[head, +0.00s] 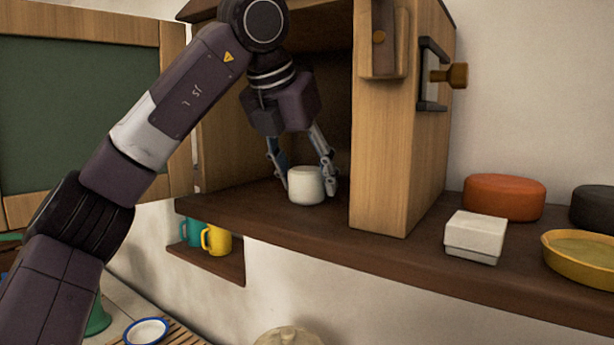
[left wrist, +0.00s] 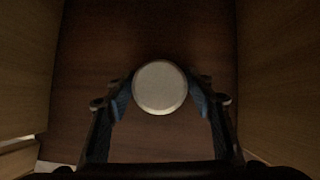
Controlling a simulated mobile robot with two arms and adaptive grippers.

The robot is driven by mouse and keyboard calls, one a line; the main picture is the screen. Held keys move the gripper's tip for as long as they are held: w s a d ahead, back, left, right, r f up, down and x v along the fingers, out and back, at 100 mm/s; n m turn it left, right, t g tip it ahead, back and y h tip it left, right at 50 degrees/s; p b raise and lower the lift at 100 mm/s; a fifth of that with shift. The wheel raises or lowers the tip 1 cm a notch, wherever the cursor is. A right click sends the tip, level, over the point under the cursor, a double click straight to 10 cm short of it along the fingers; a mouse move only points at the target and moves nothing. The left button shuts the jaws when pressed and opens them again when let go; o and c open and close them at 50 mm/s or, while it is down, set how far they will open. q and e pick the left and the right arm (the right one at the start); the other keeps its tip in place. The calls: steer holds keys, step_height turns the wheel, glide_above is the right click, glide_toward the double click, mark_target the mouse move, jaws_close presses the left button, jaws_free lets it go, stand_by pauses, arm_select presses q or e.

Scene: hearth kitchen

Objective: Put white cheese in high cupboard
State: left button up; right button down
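The white cheese (head: 306,186), a short pale cylinder, is inside the open high cupboard (head: 400,150), at or very near its dark floor and close to the front opening. My left gripper (head: 308,182) points down, with a finger on each side of the cheese. In the left wrist view the cheese (left wrist: 160,87) appears as a round pale disc between the blue fingertips, which seem to touch its sides. A small gap under the cheese cannot be ruled out. My right gripper is not in view.
The cupboard's green-panelled door (head: 80,115) stands open at left. On the shelf to the right are a white box (head: 475,237), an orange round (head: 503,197), a dark round (head: 595,208) and a yellow dish (head: 582,258).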

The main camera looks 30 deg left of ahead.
mark_target(306, 169)
arm_select(q)
steer(key=shift+o, duration=0.9)
steer(key=shift+w, duration=0.15)
steer(key=shift+r, duration=0.25)
steer(key=shift+s+r, duration=0.3)
steer(key=b+v, duration=0.1)
steer(key=v, duration=0.3)
steer(key=shift+s+r, duration=0.15)
steer(key=s+b, duration=0.4)
steer(key=s, duration=0.8)
steer(key=shift+a, duration=0.25)
steer(key=shift+w, duration=0.15)
